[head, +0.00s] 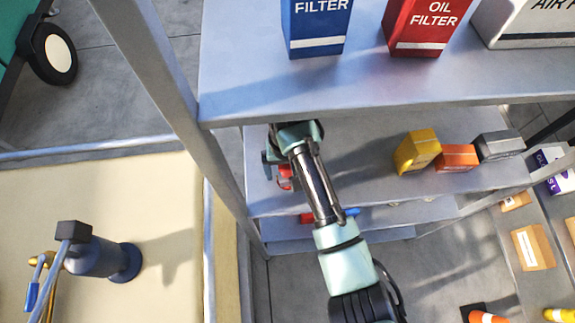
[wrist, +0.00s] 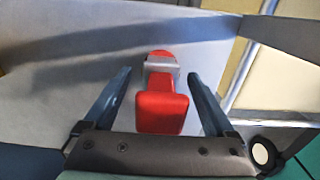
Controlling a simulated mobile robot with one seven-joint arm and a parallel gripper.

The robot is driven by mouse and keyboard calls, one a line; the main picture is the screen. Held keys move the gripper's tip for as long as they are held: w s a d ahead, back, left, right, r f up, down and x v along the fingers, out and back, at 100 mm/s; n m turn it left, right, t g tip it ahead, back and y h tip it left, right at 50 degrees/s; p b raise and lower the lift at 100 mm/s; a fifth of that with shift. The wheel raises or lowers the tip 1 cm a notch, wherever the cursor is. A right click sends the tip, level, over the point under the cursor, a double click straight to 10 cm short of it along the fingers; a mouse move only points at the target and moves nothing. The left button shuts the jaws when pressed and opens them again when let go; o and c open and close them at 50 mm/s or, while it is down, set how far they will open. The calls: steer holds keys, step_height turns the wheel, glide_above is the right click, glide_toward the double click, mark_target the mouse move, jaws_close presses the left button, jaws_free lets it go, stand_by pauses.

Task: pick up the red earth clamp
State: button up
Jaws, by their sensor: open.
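The red earth clamp (wrist: 162,108) lies on a grey shelf in the wrist view, with a grey metal band across its far part. My gripper (wrist: 160,80) is open, with one blue-grey finger on each side of the clamp and a gap on both sides. In the head view, my gripper (head: 278,165) reaches over the second shelf (head: 350,140). A small red part of the clamp (head: 285,182) shows beside it there; my arm hides much of that area.
The upper shelf holds a blue filter box (head: 318,25) and a red oil filter box (head: 425,25). Yellow (head: 417,150), orange (head: 457,157) and grey (head: 500,146) blocks stand right on the second shelf. A shelf post (head: 160,80) rises to the left of my arm.

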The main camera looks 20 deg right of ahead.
step_height(320, 180, down, 2)
steer(key=shift+c, duration=0.3)
steer(key=shift+w+r, duration=0.1)
jaws_close()
